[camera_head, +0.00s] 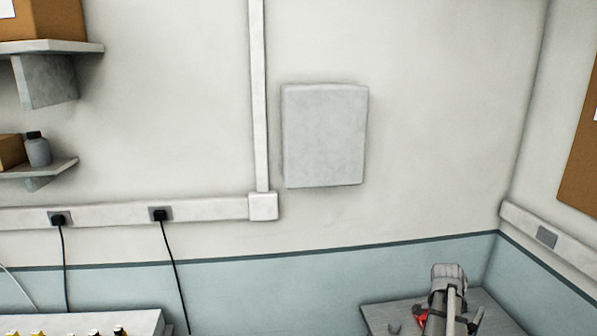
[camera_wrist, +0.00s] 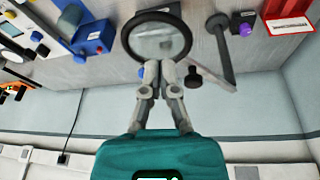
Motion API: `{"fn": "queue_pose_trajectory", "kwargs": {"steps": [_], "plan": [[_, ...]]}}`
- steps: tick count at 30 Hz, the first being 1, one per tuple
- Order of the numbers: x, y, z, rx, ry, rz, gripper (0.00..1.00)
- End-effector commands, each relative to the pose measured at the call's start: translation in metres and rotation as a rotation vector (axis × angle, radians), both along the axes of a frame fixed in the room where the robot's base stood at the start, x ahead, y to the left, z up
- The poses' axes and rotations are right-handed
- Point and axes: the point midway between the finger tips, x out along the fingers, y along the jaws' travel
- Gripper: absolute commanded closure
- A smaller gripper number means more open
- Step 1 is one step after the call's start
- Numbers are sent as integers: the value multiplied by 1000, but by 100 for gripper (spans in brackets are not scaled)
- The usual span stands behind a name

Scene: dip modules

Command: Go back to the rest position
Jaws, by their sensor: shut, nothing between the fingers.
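My gripper (camera_wrist: 159,68) shows in the wrist view, with its teal body (camera_wrist: 165,155) at the bottom edge and its two grey fingers pointing up the picture. The fingertips are together, with nothing seen between them. They overlap the lower edge of a round, dark-rimmed disc (camera_wrist: 157,40) in the picture; I cannot tell whether they touch it. My gripper does not show in the head view.
The wrist view also shows a grey bench surface (camera_wrist: 120,85), a blue box (camera_wrist: 93,38), a grey rod-like piece (camera_wrist: 222,55), a purple-capped item (camera_wrist: 243,27) and a red-and-white tray (camera_wrist: 290,22). In the head view, a side table (camera_head: 500,322) bears a grey device (camera_head: 449,275).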

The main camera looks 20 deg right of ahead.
Motion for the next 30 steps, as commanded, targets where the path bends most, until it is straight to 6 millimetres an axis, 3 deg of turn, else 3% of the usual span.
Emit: {"fn": "queue_pose_trajectory", "kwargs": {"steps": [6,15,30], "plan": [[42,59,-25,50,11,248,100],[87,141,-53,115,31,585,100],[129,284,-98,207,66,1153,100]]}}
